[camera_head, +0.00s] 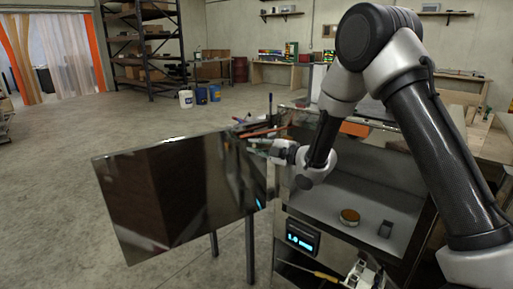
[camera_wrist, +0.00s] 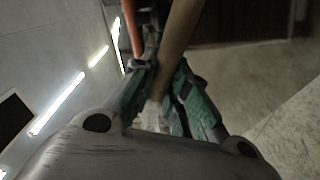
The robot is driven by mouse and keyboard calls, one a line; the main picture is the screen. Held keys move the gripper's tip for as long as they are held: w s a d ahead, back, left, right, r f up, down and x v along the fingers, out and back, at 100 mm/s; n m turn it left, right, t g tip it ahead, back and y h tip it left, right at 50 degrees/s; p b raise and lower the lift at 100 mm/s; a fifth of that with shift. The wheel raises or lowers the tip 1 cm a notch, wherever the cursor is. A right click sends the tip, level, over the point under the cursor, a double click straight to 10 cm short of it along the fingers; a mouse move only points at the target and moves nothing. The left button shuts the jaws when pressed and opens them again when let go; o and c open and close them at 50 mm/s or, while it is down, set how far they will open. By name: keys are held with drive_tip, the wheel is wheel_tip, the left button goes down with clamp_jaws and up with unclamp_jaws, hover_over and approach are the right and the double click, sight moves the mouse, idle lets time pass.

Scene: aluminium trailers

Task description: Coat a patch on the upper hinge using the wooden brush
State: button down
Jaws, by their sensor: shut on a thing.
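My gripper (camera_wrist: 160,80) shows in the wrist view with green pads shut on a brown wooden handle (camera_wrist: 180,38), which looks like the wooden brush. Its bristles are not clearly visible. In the head view, my gripper (camera_head: 258,141) is at the upper right corner of an open glossy dark door (camera_head: 165,190), close to its top edge. A reddish-brown stick (camera_head: 264,131) shows there, but I cannot tell if it is the brush. The upper hinge cannot be made out; it may be hidden by the door or my arm.
Below is a lit display (camera_head: 301,236). A thin orange strip (camera_wrist: 132,25) passes beside the handle. Open floor (camera_head: 60,190) lies left.

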drive_tip(key=shift+v, duration=2.05)
drive_tip(key=shift+x, duration=2.05)
drive_tip(key=shift+s+a, duration=0.9)
drive_tip(key=shift+s, duration=0.25)
drive_tip(key=shift+s+a, duration=0.9)
drive_tip(key=shift+s, duration=0.25)
